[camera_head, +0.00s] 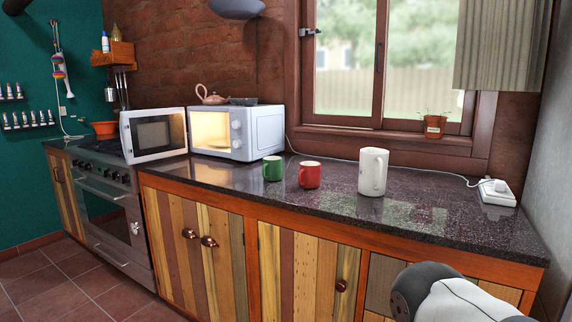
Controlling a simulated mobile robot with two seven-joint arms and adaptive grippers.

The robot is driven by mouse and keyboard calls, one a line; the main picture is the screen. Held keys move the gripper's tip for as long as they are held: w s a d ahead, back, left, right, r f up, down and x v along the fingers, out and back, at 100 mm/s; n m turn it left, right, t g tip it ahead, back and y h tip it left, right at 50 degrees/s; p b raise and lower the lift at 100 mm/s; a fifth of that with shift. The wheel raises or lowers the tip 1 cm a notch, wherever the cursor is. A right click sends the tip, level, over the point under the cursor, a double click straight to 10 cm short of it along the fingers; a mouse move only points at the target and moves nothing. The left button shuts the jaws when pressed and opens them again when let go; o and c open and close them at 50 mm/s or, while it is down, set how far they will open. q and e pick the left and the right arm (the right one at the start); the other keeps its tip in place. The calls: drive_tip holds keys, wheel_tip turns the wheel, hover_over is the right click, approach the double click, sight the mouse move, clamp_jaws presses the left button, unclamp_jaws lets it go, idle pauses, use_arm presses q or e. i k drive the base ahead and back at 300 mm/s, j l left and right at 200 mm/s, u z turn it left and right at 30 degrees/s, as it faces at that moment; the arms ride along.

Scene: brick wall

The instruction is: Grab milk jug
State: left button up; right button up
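A white jug (373,172) stands upright on the dark speckled countertop (330,204), right of the middle. Its handle is on its right side. A red mug (310,175) and a green mug (272,168) stand to its left, apart from it. A white and dark part of my arm shows at the lower right, below the counter's front edge. Neither of my grippers is in the picture.
A microwave (262,133) with its door (153,135) wide open stands left on the counter. A white power strip (497,193) with a cable lies at the right. A potted plant (433,127) sits on the windowsill. The counter before the jug is clear.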

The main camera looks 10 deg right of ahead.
sight(373, 164)
drive_tip(key=i+j+z, duration=1.1)
drive_tip(key=j+z, duration=0.2)
